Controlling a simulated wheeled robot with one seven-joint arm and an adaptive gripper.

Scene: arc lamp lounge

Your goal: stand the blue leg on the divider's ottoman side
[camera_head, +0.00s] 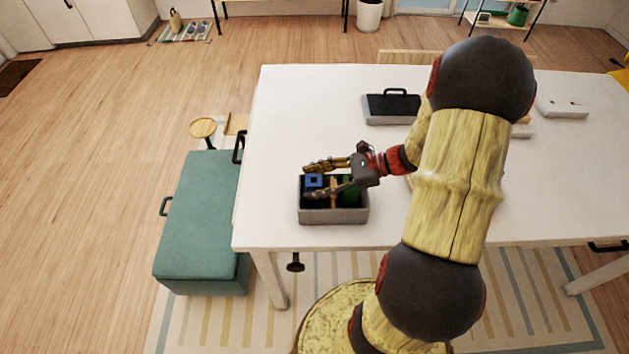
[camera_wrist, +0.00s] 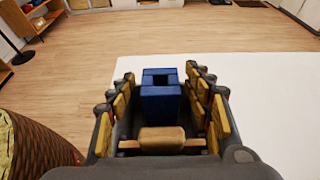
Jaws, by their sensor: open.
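The blue leg (camera_head: 314,181) is a blocky piece with a square dark opening in its top. It appears upright in the left compartment of a grey box (camera_head: 345,216), the side toward the teal ottoman (camera_head: 198,212). A wooden divider (camera_head: 334,190) splits the box. My gripper (camera_head: 308,181) reaches in from the right, over the box, its fingers apart on either side of the leg. In the wrist view the leg (camera_wrist: 161,98) is between the open fingers, with a visible gap on each side. Its lower end is hidden.
Something dark green (camera_head: 350,190) is in the box's right compartment. A dark case with a handle (camera_head: 392,107) lies farther back on the white table (camera_head: 300,110). A pale block (camera_head: 562,110) is at the right. The table's left part is clear.

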